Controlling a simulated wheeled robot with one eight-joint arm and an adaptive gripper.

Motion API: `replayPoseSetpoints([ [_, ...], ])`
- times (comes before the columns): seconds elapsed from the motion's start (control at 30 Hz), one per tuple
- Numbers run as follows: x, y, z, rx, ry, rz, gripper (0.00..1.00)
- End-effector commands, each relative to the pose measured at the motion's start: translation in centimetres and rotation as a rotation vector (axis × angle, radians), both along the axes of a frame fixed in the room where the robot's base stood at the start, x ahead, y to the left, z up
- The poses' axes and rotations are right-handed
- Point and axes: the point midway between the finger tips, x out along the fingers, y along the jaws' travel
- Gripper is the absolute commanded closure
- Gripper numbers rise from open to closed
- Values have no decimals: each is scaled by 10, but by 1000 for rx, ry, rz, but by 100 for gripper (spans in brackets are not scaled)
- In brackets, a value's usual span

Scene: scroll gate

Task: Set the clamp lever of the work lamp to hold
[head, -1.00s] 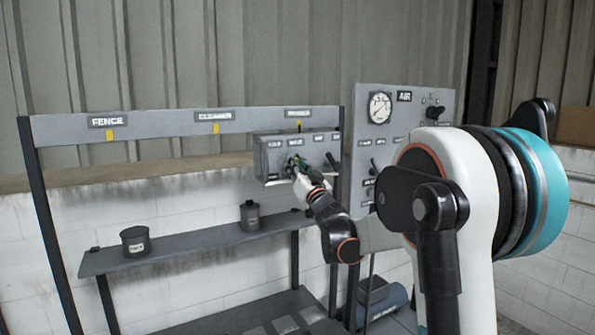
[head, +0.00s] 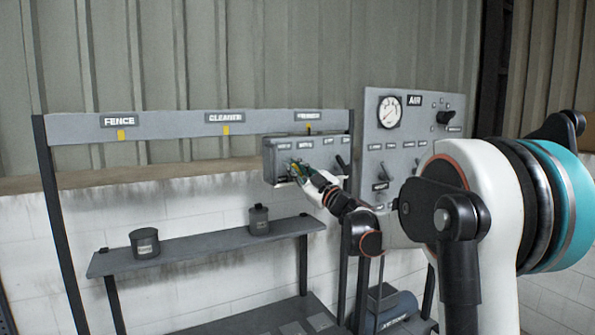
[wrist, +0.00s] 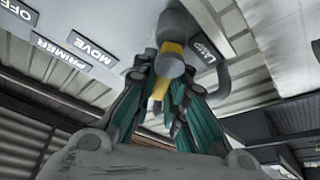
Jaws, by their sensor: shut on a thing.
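A small grey control box (head: 270,160) hangs under the right end of the rack's top rail. My gripper (head: 297,170) is at the left part of its front. In the wrist view, my gripper (wrist: 167,82) has its teal fingers shut around a grey lever with a yellow band (wrist: 172,58). The lever's grey knob end shows between the fingertips. The fingers hide part of the lever.
Beside the lever are PRIMER (wrist: 58,62) and OFF (wrist: 18,12) labels. A second dark lever (head: 341,163) is on the box's right. The AIR panel with a gauge (head: 389,111) stands right of it. A shelf (head: 200,250) with two dark containers is lower left.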

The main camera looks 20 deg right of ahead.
Motion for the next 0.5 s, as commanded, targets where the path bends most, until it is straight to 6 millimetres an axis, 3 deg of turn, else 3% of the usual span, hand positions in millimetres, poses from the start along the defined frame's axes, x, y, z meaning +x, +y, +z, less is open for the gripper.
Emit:
replayPoseSetpoints([
  [0.5,0,1,-1,-47,-2,0,100],
])
